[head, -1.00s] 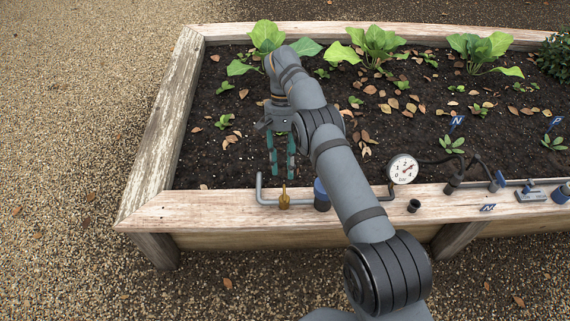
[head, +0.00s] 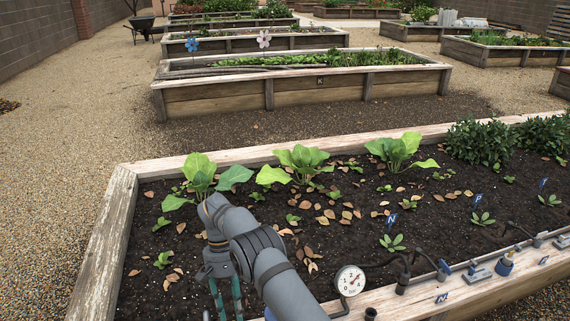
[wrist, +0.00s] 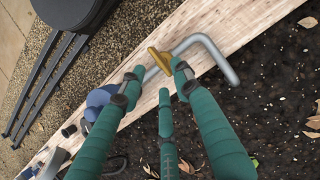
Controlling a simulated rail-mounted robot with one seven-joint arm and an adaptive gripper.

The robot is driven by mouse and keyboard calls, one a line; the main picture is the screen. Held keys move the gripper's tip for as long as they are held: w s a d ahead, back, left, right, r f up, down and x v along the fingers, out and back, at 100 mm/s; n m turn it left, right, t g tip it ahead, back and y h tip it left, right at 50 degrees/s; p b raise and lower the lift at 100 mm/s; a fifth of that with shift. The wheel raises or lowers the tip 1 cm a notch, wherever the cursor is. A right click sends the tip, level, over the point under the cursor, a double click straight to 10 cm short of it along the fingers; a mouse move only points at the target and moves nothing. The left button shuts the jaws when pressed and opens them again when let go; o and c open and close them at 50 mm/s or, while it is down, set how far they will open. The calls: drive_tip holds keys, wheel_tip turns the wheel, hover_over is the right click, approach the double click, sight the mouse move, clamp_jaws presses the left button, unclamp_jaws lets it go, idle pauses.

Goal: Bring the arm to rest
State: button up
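My gripper (wrist: 158,68) is open and empty in the wrist view, its teal fingers apart. Beyond the fingertips is a brass valve handle (wrist: 160,62) on a grey bent pipe (wrist: 214,56); whether a fingertip touches it I cannot tell. In the head view my gripper (head: 227,302) hangs fingers down over the near left part of the bed, its tips cut off by the lower edge. My arm reaches in from the bottom, bent at the wrist.
The raised bed's wooden rim (head: 99,240) runs round dark soil with leafy plants (head: 200,175) and dry leaves. A pressure gauge (head: 350,281) stands right of my arm at the near rim. More fittings follow farther right. A gravel path lies left.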

drive_tip(key=x, duration=0.4)
drive_tip(key=shift+s+f, duration=0.2)
drive_tip(key=shift+f, duration=0.1)
